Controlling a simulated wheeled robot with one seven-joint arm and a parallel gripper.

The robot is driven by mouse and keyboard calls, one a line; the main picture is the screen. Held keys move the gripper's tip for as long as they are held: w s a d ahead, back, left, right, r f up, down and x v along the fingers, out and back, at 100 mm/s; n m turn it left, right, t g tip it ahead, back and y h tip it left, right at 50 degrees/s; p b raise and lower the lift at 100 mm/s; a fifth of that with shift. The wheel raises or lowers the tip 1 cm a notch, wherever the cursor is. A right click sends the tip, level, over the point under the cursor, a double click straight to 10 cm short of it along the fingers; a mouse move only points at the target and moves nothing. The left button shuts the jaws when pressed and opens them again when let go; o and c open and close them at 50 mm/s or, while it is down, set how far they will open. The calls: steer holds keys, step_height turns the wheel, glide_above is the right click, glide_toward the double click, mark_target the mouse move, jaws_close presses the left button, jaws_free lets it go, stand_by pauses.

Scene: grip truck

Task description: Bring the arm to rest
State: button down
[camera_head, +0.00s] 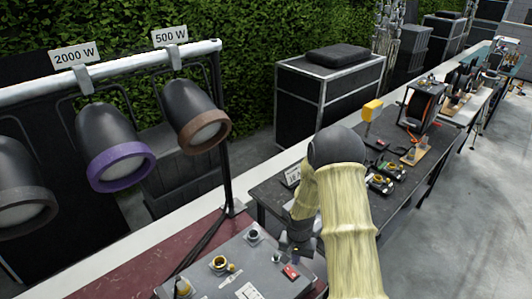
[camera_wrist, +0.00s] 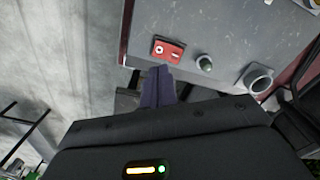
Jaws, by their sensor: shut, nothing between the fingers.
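My arm, in a pale yellow sleeve, reaches from the bottom right of the head view to the middle. My gripper (camera_head: 297,250) is at its end, low over the right edge of the grey top (camera_head: 222,285). In the wrist view the two dark fingers of my gripper (camera_wrist: 158,86) are together with nothing between them. They point toward the edge of the grey top, just short of a red box (camera_wrist: 168,50). The red box also shows in the head view (camera_head: 290,272). My arm hides part of the dark table behind it.
Cups (camera_head: 219,263) and small items stand on the grey top. Lamps (camera_head: 120,160) hang from a white bar at left. Bare grey floor (camera_head: 470,220) is at right.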

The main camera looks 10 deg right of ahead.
steer(key=shift+r, duration=0.1)
steer(key=s+r+n+t+b, duration=0.2)
steer(key=s+r+n+b, duration=0.2)
steer(key=s+r+b, duration=0.5)
steer(key=s+r, duration=0.5)
steer(key=shift+s+n+t, duration=0.25)
steer(key=shift+n+t, duration=0.05)
steer(key=shift+n, duration=0.1)
steer(key=shift+r, duration=0.1)
steer(key=shift+w+a, duration=0.1)
steer(key=shift+w, duration=0.05)
